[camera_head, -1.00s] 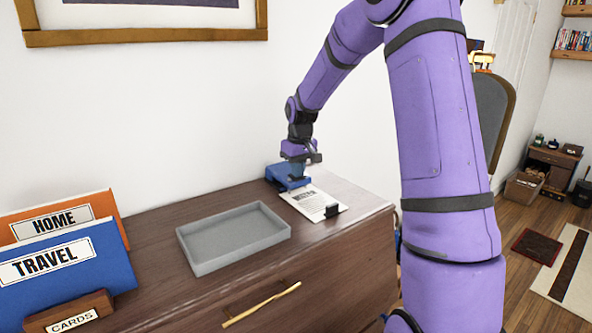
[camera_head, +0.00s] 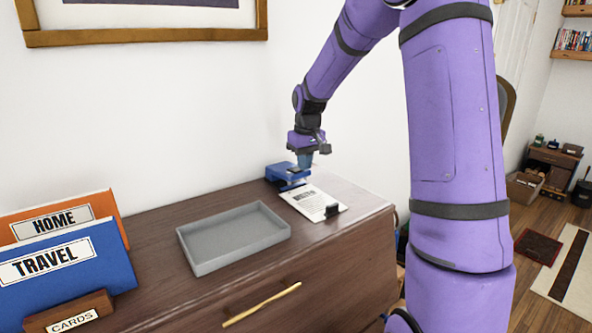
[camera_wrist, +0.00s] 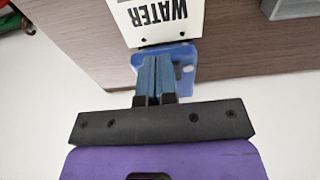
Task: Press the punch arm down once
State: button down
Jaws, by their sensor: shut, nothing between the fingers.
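The blue punch (camera_head: 280,172) stands at the back of the wooden cabinet top; its arm appears raised above its base. It also shows in the wrist view (camera_wrist: 187,54), partly hidden behind my fingers. A white printed sheet (camera_head: 313,203) lies with its far edge at the punch. In the wrist view the sheet (camera_wrist: 163,14) reads "WATER" and has two dark dots near the edge at the punch. My gripper (camera_head: 304,166) is shut and empty, with its fingertips pointing down just above the punch. I cannot tell whether they touch it.
A grey tray (camera_head: 203,265) lies left of the sheet. A small black block (camera_head: 332,210) sits at the sheet's near corner. Blue and orange folders (camera_head: 70,268) and a "CARDS" holder (camera_head: 75,316) stand at the front left. The white wall is close behind the punch.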

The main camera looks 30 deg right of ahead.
notch_tip(320, 180, up, 8)
jog(key=shift+s+r, duration=0.25)
jog(key=shift+s, duration=0.2)
dwell(0.8)
jog(key=s+a+r+t, duration=0.1)
jog(key=s+a+r, duration=0.2)
jog(key=s+a, duration=0.3)
jog(key=s+a+r+t, duration=0.1)
jog(key=s+a+r, duration=0.35)
jog(key=s, duration=0.45)
jog(key=s+a+f+t, duration=0.1)
jog(key=s+a+f, duration=0.1)
jog(key=s, duration=0.6)
jog(key=s+a+f+t, duration=0.1)
jog(key=s+a, duration=0.2)
jog(key=s, duration=0.5)
jog(key=shift+f, duration=0.35)
jog(key=shift+w, duration=0.1)
